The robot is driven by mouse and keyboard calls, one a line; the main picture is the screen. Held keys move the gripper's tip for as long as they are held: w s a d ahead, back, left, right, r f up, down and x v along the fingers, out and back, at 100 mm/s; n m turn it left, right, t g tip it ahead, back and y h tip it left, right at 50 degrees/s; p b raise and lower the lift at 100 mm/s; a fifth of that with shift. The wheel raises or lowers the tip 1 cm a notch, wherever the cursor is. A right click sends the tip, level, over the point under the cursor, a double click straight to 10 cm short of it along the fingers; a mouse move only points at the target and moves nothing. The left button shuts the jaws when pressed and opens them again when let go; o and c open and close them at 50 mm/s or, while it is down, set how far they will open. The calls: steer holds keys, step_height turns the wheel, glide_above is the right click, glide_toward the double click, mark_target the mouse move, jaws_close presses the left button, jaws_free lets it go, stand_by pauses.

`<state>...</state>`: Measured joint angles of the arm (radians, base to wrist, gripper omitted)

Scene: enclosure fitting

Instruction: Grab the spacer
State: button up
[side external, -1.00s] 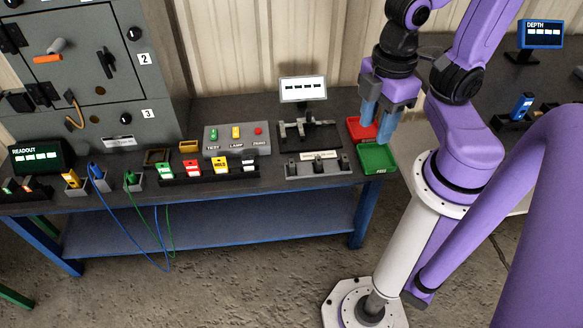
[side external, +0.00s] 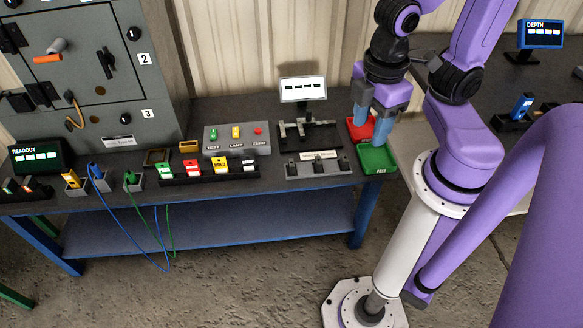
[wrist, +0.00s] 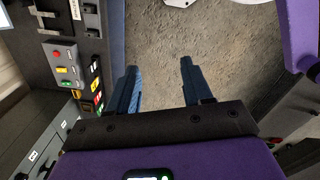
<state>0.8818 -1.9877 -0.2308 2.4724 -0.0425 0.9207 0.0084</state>
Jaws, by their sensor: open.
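My gripper (side external: 371,119) is open and empty, with its blue fingers pointing down over the red and green trays at the right end of the bench. In the wrist view its fingers (wrist: 159,68) are apart with only floor between them. I cannot tell for sure which part is the spacer. A low grey rack (side external: 318,168) with several small dark parts stands at the bench's front, left of the gripper.
The red tray (side external: 356,127) and green tray (side external: 377,159) are below the gripper. A gauge stand with a display (side external: 303,89) rises behind the rack. A button box (side external: 237,138), a row of tagged parts (side external: 208,169) and a grey cabinet (side external: 85,75) are farther left.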

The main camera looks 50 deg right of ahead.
steer(key=w+a+f+n+t+h, duration=0.1)
steer(key=w+a+f+n+h, duration=0.1)
steer(key=w+f+n+h, duration=0.3)
steer(key=n+t+h, duration=0.4)
steer(key=n+t, duration=0.4)
steer(key=n, duration=0.1)
glide_toward(292, 165)
steer(key=x, duration=0.4)
steer(key=shift+s+f, duration=0.15)
steer(key=shift+s, duration=0.05)
steer(key=shift+x, duration=2.9)
steer(key=shift+w+a, duration=0.1)
steer(key=shift+w, duration=0.05)
jaws_close()
